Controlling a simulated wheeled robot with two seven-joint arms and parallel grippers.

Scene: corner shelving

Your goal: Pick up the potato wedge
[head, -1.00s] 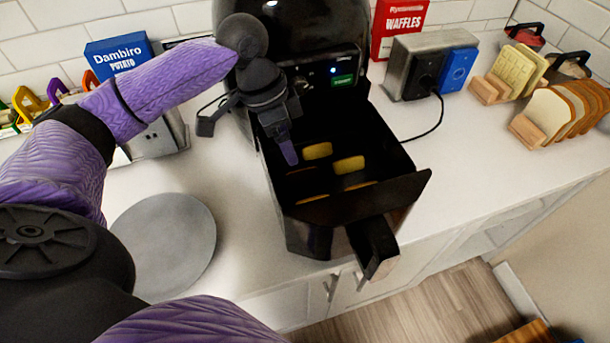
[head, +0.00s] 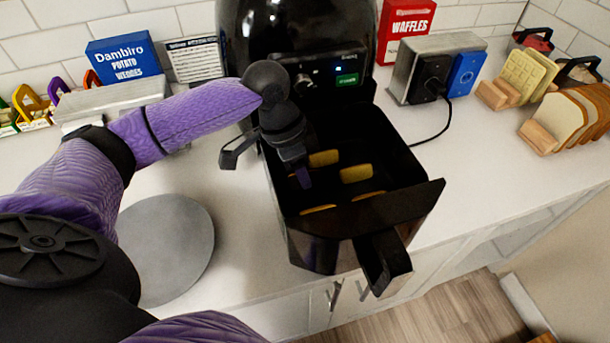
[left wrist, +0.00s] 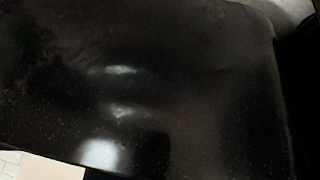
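Several yellow potato wedges lie in the open black air fryer basket (head: 430,192). One wedge (head: 323,158) is at the back and another wedge (head: 356,173) is right of it. Two more, a front-left wedge (head: 318,209) and a front-right wedge (head: 368,195), are partly hidden by the basket's front wall. My left gripper (head: 303,177) points down inside the basket's left part, with a purple fingertip beside a partly hidden yellow wedge. Its finger gap is hidden. My right gripper is out of view.
The black air fryer (head: 295,35) stands behind the basket. A grey round plate (head: 165,245) lies left on the white counter. A blue potato wedges box (head: 122,58), an outlet box (head: 432,70), a red waffles box (head: 405,28) and bread racks (head: 565,115) stand around.

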